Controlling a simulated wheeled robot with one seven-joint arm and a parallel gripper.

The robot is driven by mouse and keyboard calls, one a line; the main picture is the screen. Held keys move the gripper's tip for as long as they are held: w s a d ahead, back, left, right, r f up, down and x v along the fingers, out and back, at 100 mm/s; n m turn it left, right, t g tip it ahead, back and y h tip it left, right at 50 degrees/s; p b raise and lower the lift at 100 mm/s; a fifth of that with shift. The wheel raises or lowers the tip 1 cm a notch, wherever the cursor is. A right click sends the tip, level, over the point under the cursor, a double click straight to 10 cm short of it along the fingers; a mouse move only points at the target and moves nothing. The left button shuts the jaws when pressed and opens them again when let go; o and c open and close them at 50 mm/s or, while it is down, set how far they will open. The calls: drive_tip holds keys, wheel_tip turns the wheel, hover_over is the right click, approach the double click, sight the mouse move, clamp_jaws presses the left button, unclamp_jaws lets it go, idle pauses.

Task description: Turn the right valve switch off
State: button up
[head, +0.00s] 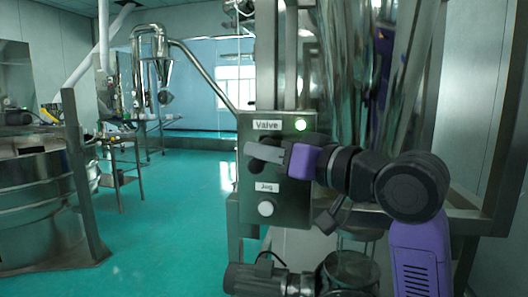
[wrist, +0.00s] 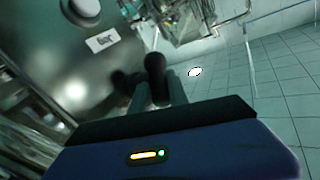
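The grey control box (head: 284,214) stands at the centre of the head view. My gripper (head: 262,153) is in front of the box, just below the "Valve" label, and mostly hides the switch there. In the wrist view, the black valve switch handle (wrist: 156,75) stands between the two grey fingers of my gripper (wrist: 160,88). The fingers look closed against its sides.
A large steel sieve drum (head: 30,215) and a dark post (head: 80,170) stand at the left. A motor (head: 255,280) is low in front of the box. Steel pipes rise behind it. The green floor (head: 165,230) is clear between drum and box.

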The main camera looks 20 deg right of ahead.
clamp_jaws()
